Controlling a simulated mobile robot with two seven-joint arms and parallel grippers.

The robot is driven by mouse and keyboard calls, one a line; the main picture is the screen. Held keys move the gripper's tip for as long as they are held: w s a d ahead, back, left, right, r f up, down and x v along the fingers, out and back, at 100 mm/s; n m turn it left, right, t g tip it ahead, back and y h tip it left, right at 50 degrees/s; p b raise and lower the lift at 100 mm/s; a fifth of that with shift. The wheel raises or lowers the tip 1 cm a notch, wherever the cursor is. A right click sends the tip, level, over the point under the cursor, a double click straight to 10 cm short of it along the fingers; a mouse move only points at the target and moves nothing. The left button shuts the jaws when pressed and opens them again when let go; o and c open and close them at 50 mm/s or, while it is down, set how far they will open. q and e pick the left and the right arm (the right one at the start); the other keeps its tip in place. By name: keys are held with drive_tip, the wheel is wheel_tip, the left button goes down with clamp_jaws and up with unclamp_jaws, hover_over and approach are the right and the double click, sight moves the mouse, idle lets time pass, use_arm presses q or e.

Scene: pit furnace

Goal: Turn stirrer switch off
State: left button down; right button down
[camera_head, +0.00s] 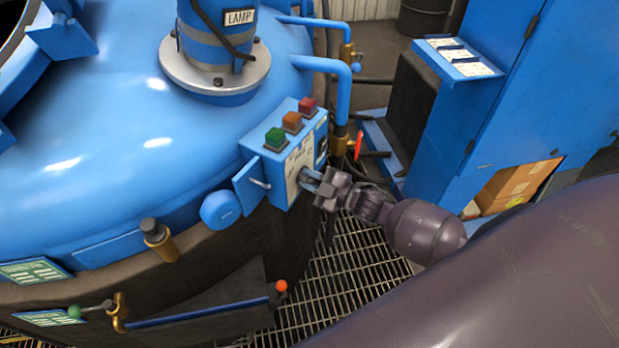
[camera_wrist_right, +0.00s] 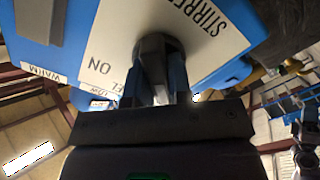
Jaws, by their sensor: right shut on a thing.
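The stirrer control box (camera_head: 291,158) is a blue box on the side of the furnace, with a white label plate on its front. In the right wrist view the plate (camera_wrist_right: 205,45) reads "STIRRE…" and "ON", with the end of the word cut off. The dark switch knob (camera_wrist_right: 153,62) stands out from this plate. My right gripper (camera_head: 312,178) is at the box front, and in the right wrist view its fingers (camera_wrist_right: 160,88) are shut on the knob. The knob's exact pointing is hard to tell. My left gripper is not in view.
Green, orange and red buttons (camera_head: 292,122) sit on top of the box. A blue pipe with a red-handled valve (camera_head: 359,145) stands just behind it. A blue cabinet (camera_head: 490,105) is at the right, and metal grating (camera_head: 345,265) lies below my arm.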

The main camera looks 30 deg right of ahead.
drive_tip(key=c, duration=1)
unclamp_jaws()
drive_tip(key=shift+c, duration=0.2)
drive_tip(key=shift+s, duration=0.1)
drive_tip(key=v, duration=1)
drive_tip(key=shift+s+d, duration=0.25)
drive_tip(key=shift+f, duration=0.15)
drive_tip(key=s+a+f+m+g+h, duration=0.3)
drive_tip(key=s+f+m+h, duration=0.4)
drive_tip(key=s+m, duration=0.5)
drive_tip(key=shift+s+a+f+m+g+h, duration=0.15)
drive_tip(key=shift+f+m+g+h, duration=0.2)
drive_tip(key=shift+m+h, duration=0.85)
